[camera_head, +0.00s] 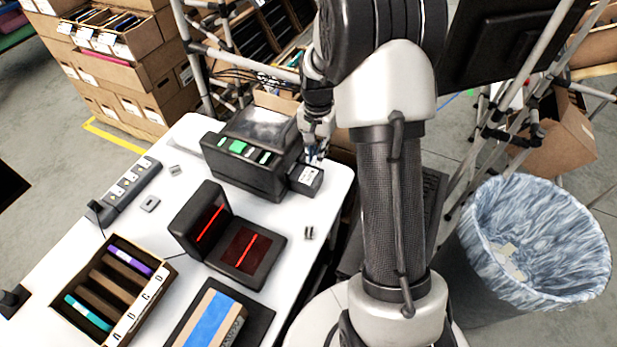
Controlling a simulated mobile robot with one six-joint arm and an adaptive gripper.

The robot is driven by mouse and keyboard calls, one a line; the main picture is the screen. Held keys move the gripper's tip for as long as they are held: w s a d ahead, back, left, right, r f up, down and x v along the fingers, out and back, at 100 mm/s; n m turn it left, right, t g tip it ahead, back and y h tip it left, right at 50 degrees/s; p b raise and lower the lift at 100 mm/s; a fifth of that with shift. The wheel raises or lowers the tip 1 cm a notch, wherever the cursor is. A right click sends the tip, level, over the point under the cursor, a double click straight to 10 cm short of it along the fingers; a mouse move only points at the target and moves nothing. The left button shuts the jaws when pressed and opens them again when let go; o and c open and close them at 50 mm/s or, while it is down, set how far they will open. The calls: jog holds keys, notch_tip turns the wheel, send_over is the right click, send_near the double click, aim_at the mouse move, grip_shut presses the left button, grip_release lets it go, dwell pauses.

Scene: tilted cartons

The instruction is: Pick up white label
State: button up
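A small white label (307,175) with dark print shows at the right end of the black label printer (247,160). I cannot tell whether it is still joined to the printer. My gripper (316,155) points down right beside the label, just above and behind it in the picture. Its fingertips are small and partly hidden, so I cannot tell whether they touch the label or how far apart they are.
The white table (187,262) holds a black scanner (230,238) with red lines, a divided carton (112,290), a box with a blue strip (209,318) and a button panel (128,186). A lined waste bin (478,235) stands right of my arm. Stacked cartons (150,75) stand behind.

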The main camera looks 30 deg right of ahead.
aim_at(314, 173)
jog(key=f+b, duration=0.1)
jog(key=f, duration=0.3)
jog(key=f+b, duration=0.1)
jog(key=f, duration=0.3)
jog(key=shift+w+a+f, duration=0.1)
jog(key=shift+w+a, duration=0.05)
jog(key=shift+w, duration=0.05)
jog(key=shift+c, duration=0.5)
grip_shut()
jog(key=shift+r, duration=0.2)
